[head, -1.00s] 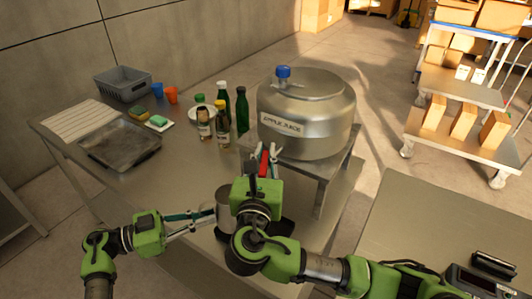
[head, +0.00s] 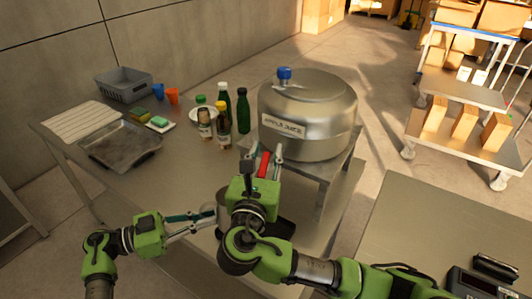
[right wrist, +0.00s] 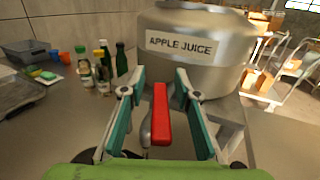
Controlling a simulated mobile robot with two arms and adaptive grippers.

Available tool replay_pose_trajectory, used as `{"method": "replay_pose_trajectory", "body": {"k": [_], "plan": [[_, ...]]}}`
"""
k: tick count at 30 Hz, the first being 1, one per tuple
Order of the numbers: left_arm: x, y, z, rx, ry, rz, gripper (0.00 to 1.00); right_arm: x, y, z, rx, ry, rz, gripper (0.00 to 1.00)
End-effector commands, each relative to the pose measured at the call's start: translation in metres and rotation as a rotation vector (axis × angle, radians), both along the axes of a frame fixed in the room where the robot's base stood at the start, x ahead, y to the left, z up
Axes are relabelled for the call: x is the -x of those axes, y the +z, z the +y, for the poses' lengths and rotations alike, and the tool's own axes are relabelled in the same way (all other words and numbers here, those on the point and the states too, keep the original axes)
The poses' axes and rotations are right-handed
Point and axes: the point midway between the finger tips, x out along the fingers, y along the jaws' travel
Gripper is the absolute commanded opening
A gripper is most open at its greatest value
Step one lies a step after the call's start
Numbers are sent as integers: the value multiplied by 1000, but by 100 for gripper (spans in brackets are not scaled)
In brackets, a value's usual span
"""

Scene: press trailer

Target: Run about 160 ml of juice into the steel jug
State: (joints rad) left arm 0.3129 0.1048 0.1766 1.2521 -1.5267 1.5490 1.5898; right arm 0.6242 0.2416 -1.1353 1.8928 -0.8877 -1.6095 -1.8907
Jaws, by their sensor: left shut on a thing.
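The steel tank labelled "APPLE JUICE" (head: 310,115) stands on a raised metal stand. Its red tap lever (right wrist: 160,115) points toward me, and it also shows in the head view (head: 263,163). My right gripper (head: 262,155) is open, with one finger on each side of the lever and gaps between. In the right wrist view its fingertips (right wrist: 160,92) flank the lever. The steel jug (head: 222,210) is partly hidden behind my right gripper. My left gripper (head: 212,222) is shut on the jug from the left. The jug's inside and any juice are hidden.
Several bottles (head: 222,125), a plate with a sponge (head: 160,123), cups (head: 172,96), a grey basket (head: 124,86) and a tray (head: 120,160) stand on the table's left part. The metal stand (head: 322,175) is close to my right gripper. Another table (head: 430,220) is at the right.

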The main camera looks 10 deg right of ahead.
Motion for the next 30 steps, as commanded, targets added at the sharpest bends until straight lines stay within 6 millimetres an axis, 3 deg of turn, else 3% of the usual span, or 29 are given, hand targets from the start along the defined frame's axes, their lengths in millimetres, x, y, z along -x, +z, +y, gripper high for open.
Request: {"method": "replay_pose_trajectory", "body": {"k": [7, 21, 30], "plan": [[0, 1, 0, 2, 0, -1, 0, 14, -2, 6, -1, 4, 4, 29], [0, 1, 0, 2, 0, -1, 0, 99, -2, 35, -1, 2, 3, 29], [0, 1, 0, 2, 0, -1, 0, 113, -1, 38, 0, -1, 0, 29]]}}
